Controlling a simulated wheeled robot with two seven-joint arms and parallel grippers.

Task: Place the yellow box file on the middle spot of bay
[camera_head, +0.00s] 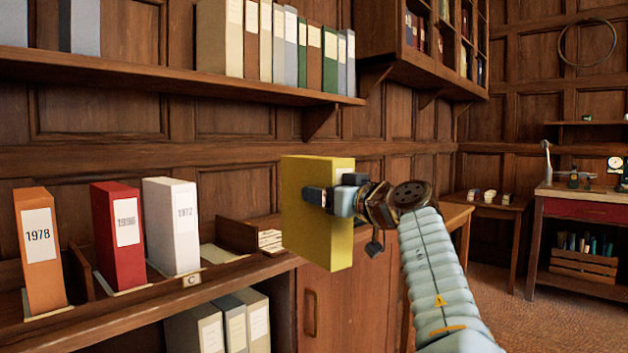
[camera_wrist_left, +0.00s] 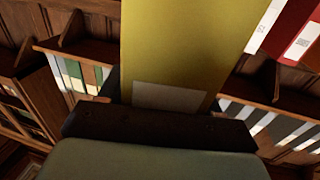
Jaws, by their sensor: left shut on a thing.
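The yellow box file (camera_head: 303,207) is held upright in the air, in front of the wall and right of the shelf bay. My left gripper (camera_head: 335,197) is shut on it at its right side. In the left wrist view the yellow box file (camera_wrist_left: 185,45) rises from the dark jaws (camera_wrist_left: 160,115), with a greyish label low on it. The bay (camera_head: 191,281) marked C holds a red file (camera_head: 113,257) labelled 1996 at left and a white file (camera_head: 172,240) on its middle pad. A bare pale pad (camera_head: 218,254) shows at right. My right gripper is not in view.
An orange file (camera_head: 39,262) labelled 1978 stands left of a wooden divider. Another divider (camera_head: 238,236) and papers (camera_head: 270,240) lie right of the bay. A workbench (camera_head: 583,198) is far right.

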